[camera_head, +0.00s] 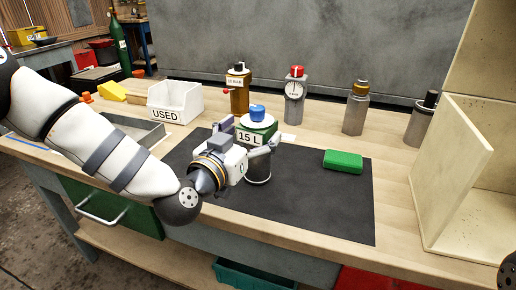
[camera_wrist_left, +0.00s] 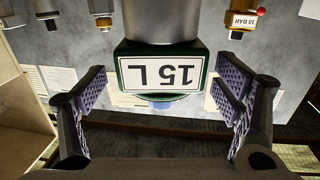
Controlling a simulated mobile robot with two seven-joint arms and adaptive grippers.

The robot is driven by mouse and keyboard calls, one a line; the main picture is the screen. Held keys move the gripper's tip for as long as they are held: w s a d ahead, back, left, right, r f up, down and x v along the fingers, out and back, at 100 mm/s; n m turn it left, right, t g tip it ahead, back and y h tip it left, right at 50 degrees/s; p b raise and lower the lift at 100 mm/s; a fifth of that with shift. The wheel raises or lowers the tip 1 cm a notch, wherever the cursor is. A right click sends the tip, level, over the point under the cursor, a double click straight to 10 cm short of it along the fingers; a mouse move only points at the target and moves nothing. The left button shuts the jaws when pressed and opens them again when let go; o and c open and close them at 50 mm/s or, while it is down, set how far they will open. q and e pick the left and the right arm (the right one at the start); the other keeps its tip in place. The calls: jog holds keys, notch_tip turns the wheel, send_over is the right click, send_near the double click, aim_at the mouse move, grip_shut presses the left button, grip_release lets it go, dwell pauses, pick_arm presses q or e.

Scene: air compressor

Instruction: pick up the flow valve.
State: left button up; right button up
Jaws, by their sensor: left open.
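The likely flow valve (camera_head: 257,126) stands on the dark mat. It has a green block with a white "15 L" label, a blue cap and a grey metal cylinder below. My left gripper (camera_head: 252,142) is open in front of it, one finger toward each side. In the left wrist view the valve (camera_wrist_left: 163,55) appears upside down, centred between the spread fingers of my left gripper (camera_wrist_left: 163,92). Gaps show on both sides, so the fingers appear apart from it. The gripper hides part of its body in the head view. My right gripper is not in view.
A brass "10 BAR" part (camera_head: 238,92), a gauge with a red cap (camera_head: 294,98) and metal cylinders (camera_head: 356,110) stand behind. A green block (camera_head: 343,161) lies on the mat (camera_head: 320,205). A white "USED" bin (camera_head: 176,101) is left; a wooden shelf (camera_head: 470,185) is right.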

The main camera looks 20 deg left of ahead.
aim_at(257, 122)
pick_arm(q)
jog(key=w, duration=0.3)
jog(key=shift+w+d+f, duration=0.1)
jog(key=shift+d+f, duration=0.1)
jog(key=shift+d, duration=0.05)
jog(key=c, duration=1.9)
jog(key=shift+r, duration=0.2)
grip_shut()
